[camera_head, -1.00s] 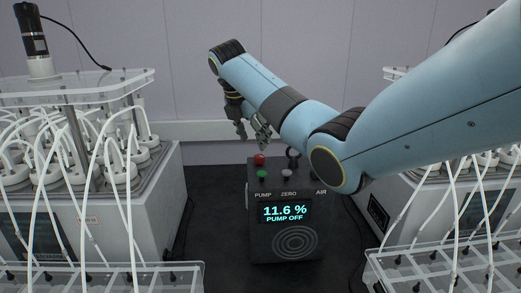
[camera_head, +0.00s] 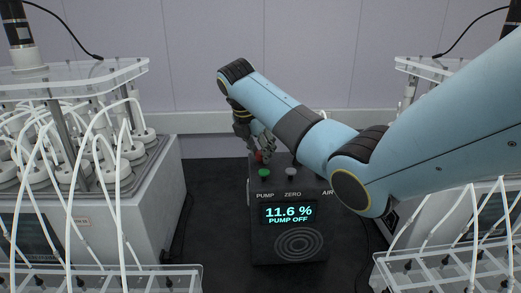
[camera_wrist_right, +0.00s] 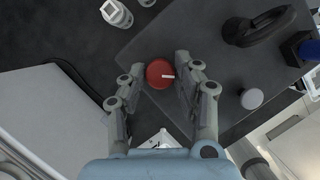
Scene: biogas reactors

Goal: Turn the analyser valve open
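The analyser (camera_head: 262,245) is a dark box whose display reads 11.6 % PUMP OFF. A round red knob (camera_wrist_right: 157,80) with a white mark sits on its top, and I take it for the valve. In the head view the knob (camera_head: 258,157) is partly hidden by my right gripper (camera_head: 256,148). In the wrist view the two fingers of my right gripper (camera_wrist_right: 160,72) are apart, one on each side of the knob. I cannot tell whether they touch it. My left gripper is not in view.
A green button (camera_head: 263,174) and a grey button (camera_head: 291,172) sit on the analyser in front of the knob. The wrist view shows a black loop handle (camera_wrist_right: 262,27) and a blue fitting (camera_wrist_right: 300,46) nearby. Reactors with white tubes (camera_head: 100,165) flank the analyser.

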